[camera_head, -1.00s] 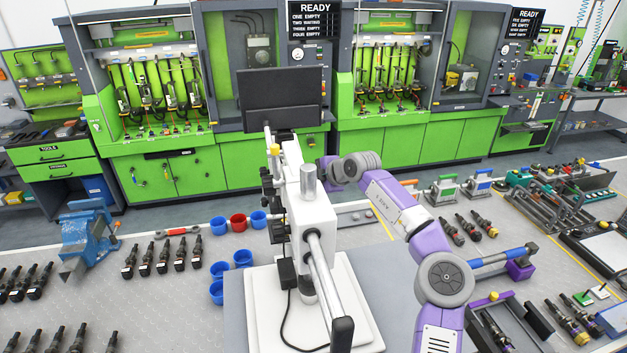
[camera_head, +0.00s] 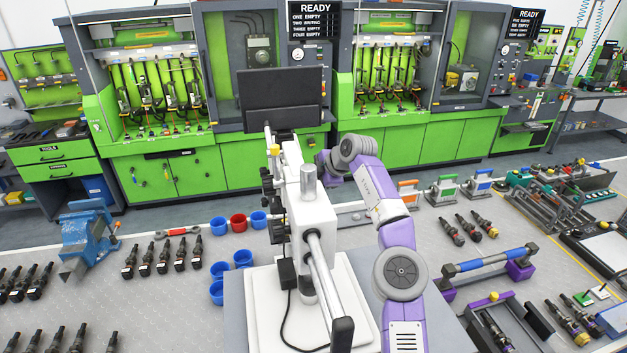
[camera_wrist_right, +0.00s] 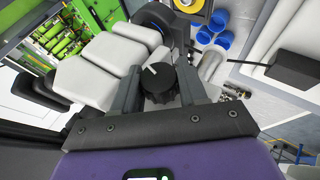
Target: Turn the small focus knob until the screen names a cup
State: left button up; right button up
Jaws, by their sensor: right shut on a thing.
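The white microscope-like device (camera_head: 312,215) stands on a white base at the middle of the bench. Its dark screen (camera_head: 281,98) shows no readable text in the head view. In the right wrist view, a black ribbed knob (camera_wrist_right: 158,84) with a white pointer mark sits between the fingers of my right gripper (camera_wrist_right: 158,76), which is shut on it. In the head view the fingers and the knob are hidden beside the device's column. Several blue cups (camera_head: 219,226) and one red cup (camera_head: 238,223) stand left of the device. My left gripper is not in view.
A blue vise (camera_head: 85,240) and several injectors (camera_head: 160,255) stand on the left. A blue-handled bar on purple supports (camera_head: 490,262) lies right of my right arm. Green test benches (camera_head: 165,175) line the back.

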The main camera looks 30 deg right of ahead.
jog(key=shift+f, duration=0.1)
dwell(0.6)
jog(key=o, duration=1)
jog(key=shift+c, duration=0.2)
jog(key=b+v, duration=0.1)
jog(key=v, duration=0.6)
jog(key=shift+r, duration=0.25)
jog(key=shift+s, duration=0.1)
